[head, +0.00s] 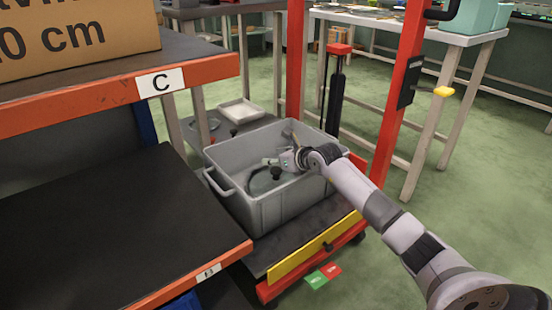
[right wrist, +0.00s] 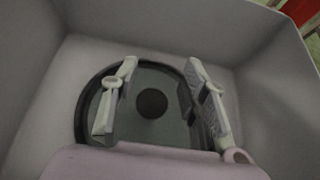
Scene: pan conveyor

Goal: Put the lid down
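A round glass lid (right wrist: 150,76) with a dark rim and a dark round knob (right wrist: 152,103) lies in the bottom of a grey tote, seen from above in the right wrist view. In the head view part of the lid (head: 260,183) shows inside the tote (head: 283,207). My right gripper (right wrist: 160,98) is open over the lid, one finger on each side of the knob with gaps between. In the head view this gripper (head: 274,167) reaches down into the tote from the right. My left gripper is not in view.
The tote stands on a red-framed cart (head: 315,250) with a dark deck. A dark shelf rack (head: 120,225) with orange edges stands close on the left and holds a cardboard box (head: 75,40). A white tray (head: 240,111) lies behind the tote. Green floor is free at the right.

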